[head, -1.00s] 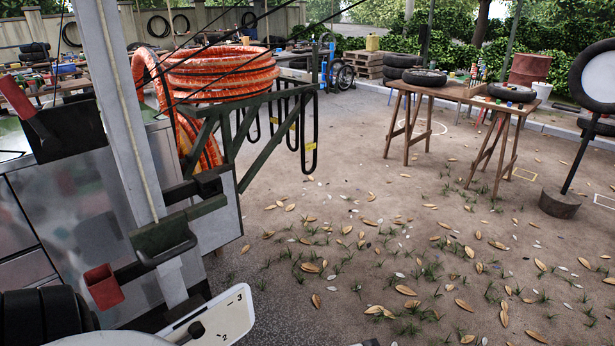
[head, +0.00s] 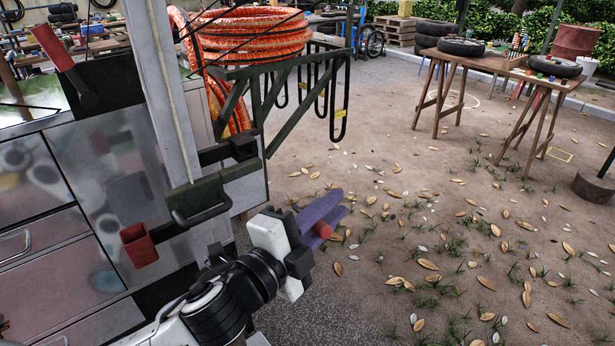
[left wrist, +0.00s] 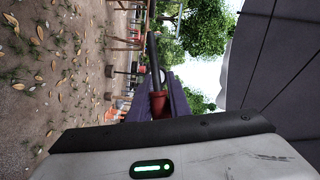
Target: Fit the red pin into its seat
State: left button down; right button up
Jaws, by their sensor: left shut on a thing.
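The red pin (head: 323,230) is between the purple fingers of my left gripper (head: 320,215), which is shut on it, in open air right of the cart. In the left wrist view the pin shows as a red part (left wrist: 158,104) with a dark rod (left wrist: 154,55), between the fingers. The fingers hide part of it. I cannot tell which part is the pin's seat. My right gripper is not in view.
The cart's grey cabinet (head: 95,185) fills the left. An orange hose coil (head: 255,35) rests on a green rack (head: 285,85) with black loops hanging from it. A wooden table (head: 490,62) with tyres stands farther back. The leafy ground at right is mostly clear.

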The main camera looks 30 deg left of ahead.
pick_arm(q)
jog(key=w+a+r+m+y, duration=0.1)
jog(key=w+a+r+y, duration=0.1)
jog(key=a+r, duration=0.1)
jog(key=shift+a+r+y, duration=0.4)
jog(key=shift+a, duration=0.5)
jog(key=shift+s, duration=0.1)
jog(key=shift+w+a, duration=0.35)
jog(key=shift+a, duration=0.55)
jog(key=shift+w+a, duration=0.4)
jog(key=shift+a, duration=0.45)
jog(key=shift+w+a, duration=0.35)
jog(key=shift+a, duration=0.55)
jog(key=shift+p, duration=0.75)
jog(key=shift+w+a, duration=0.3)
jog(key=shift+a, duration=0.4)
jog(key=shift+w+a, duration=0.25)
jog(key=shift+a, duration=0.45)
